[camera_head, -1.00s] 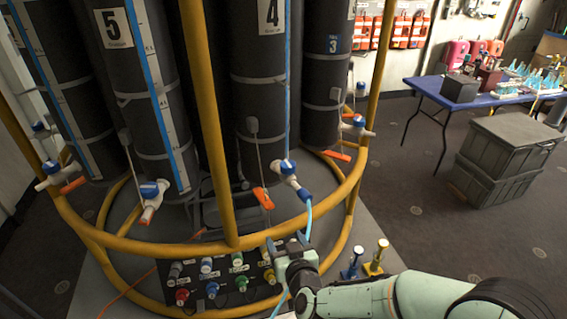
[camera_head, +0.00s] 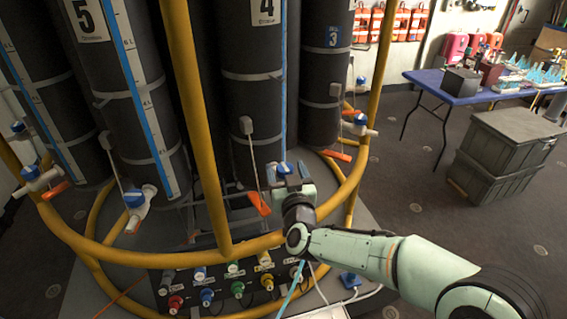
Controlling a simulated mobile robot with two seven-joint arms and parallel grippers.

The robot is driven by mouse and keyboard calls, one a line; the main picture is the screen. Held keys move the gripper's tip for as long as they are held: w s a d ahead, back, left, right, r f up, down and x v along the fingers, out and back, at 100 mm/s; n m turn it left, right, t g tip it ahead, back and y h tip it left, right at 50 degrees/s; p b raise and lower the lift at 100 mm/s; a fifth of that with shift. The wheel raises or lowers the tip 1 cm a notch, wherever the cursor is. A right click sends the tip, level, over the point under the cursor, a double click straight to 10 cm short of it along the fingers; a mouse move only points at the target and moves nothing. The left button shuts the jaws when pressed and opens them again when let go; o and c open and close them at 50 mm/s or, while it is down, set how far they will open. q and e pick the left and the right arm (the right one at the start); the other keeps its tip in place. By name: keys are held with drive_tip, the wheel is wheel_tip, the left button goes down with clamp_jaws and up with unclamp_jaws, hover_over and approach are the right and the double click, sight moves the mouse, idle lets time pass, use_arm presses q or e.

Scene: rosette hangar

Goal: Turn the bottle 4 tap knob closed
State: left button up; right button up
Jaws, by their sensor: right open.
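Bottle 4 (camera_head: 252,95) is a tall dark cylinder with a "4" label, standing inside a yellow ring frame. Its tap has a blue knob (camera_head: 284,168) low at the front, with the white tap body mostly hidden behind my gripper. My right gripper (camera_head: 289,180) is at this tap, with its fingers open close around or just in front of the knob; I cannot tell whether they touch it. An orange tag (camera_head: 258,203) hangs just left of the tap. My left gripper is not in view.
The yellow frame (camera_head: 203,130) has an upright left of bottle 4 and a ring below my gripper. Bottle 5 (camera_head: 110,70) and bottle 3 (camera_head: 322,90) have their own taps. A panel of coloured connectors (camera_head: 220,292) sits below. Grey crates (camera_head: 500,160) stand right.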

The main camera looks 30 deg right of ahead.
sight(283, 163)
drive_tip(key=shift+x, duration=1.75)
drive_tip(key=c, duration=1)
drive_tip(key=shift+o, duration=0.2)
